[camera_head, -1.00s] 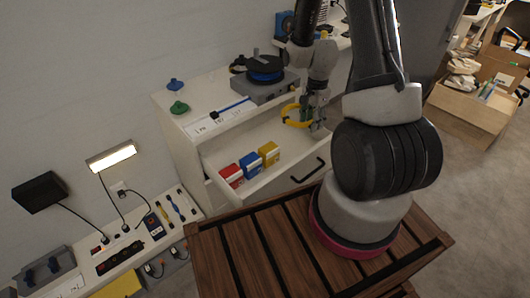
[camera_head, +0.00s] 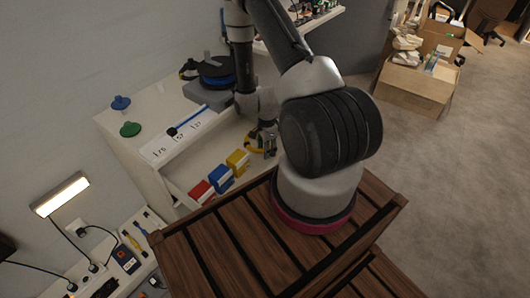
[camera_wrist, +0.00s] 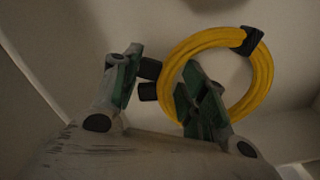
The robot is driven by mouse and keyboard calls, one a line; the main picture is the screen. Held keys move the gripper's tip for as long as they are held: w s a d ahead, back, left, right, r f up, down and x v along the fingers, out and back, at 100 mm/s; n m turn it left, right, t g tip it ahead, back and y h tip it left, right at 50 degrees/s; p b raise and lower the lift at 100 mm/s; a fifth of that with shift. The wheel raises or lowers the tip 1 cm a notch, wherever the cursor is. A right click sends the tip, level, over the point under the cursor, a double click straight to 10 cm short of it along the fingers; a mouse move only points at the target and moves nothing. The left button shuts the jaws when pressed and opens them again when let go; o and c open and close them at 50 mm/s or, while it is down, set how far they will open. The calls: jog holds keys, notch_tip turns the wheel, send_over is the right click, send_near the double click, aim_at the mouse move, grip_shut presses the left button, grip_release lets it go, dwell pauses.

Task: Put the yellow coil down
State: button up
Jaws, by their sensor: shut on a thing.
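The yellow coil (camera_head: 254,149) is a ring of yellow cable with a black band. In the wrist view the coil (camera_wrist: 266,75) passes between my fingers and loops around the right one. My gripper (camera_head: 266,140) is shut on it; the fingers also show in the wrist view (camera_wrist: 155,82). Both are at the open white drawer (camera_head: 172,190), close to the yellow box (camera_head: 238,161). My arm hides the drawer's right part. I cannot tell whether the coil touches the drawer floor.
A blue box (camera_head: 220,178) and a red box (camera_head: 201,192) stand beside the yellow box. The cabinet top (camera_head: 143,117) holds a green knob-like piece (camera_head: 130,129) and a blue one (camera_head: 120,102). A slatted wooden crate (camera_head: 215,246) stands in front.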

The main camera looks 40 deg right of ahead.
jog(key=shift+f, duration=1.1)
jog(key=shift+f, duration=0.1)
jog(key=o, duration=1.1)
